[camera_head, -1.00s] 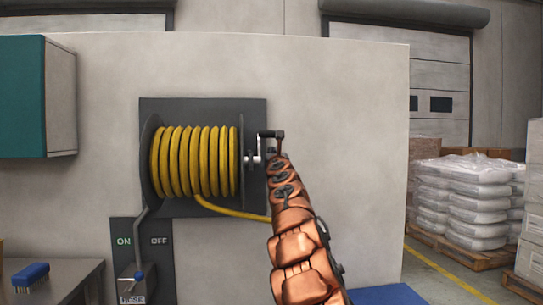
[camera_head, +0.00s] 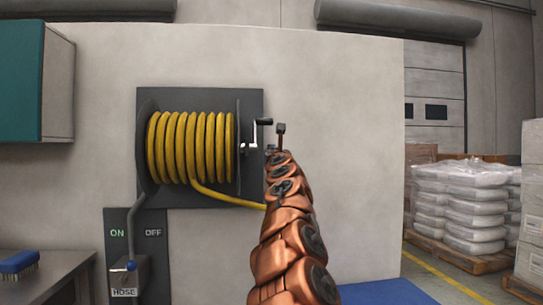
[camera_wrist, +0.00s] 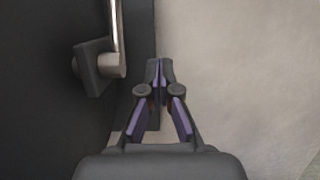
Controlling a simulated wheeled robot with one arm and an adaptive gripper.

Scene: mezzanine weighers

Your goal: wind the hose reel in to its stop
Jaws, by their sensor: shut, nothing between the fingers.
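The hose reel (camera_head: 190,148) is mounted on a dark plate on the wall, with yellow hose wound in several turns. A loose run of hose (camera_head: 228,200) leaves the drum's underside to the right and passes behind my arm. The crank (camera_head: 251,136) is on the reel's right side, with its black handle (camera_head: 264,121) at the top. My gripper (camera_head: 281,128) is shut and empty, just right of the handle and apart from it. In the wrist view my gripper (camera_wrist: 158,72) has its fingertips together, and the crank's metal arm (camera_wrist: 116,28) and hub (camera_wrist: 112,66) are to its left.
A panel marked ON and OFF (camera_head: 133,233) with a HOSE box (camera_head: 127,275) is below the reel. A blue brush (camera_head: 19,262) lies on a bench at left. A teal cabinet (camera_head: 20,80) hangs above. Wrapped sacks (camera_head: 460,205) stand on a pallet at right.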

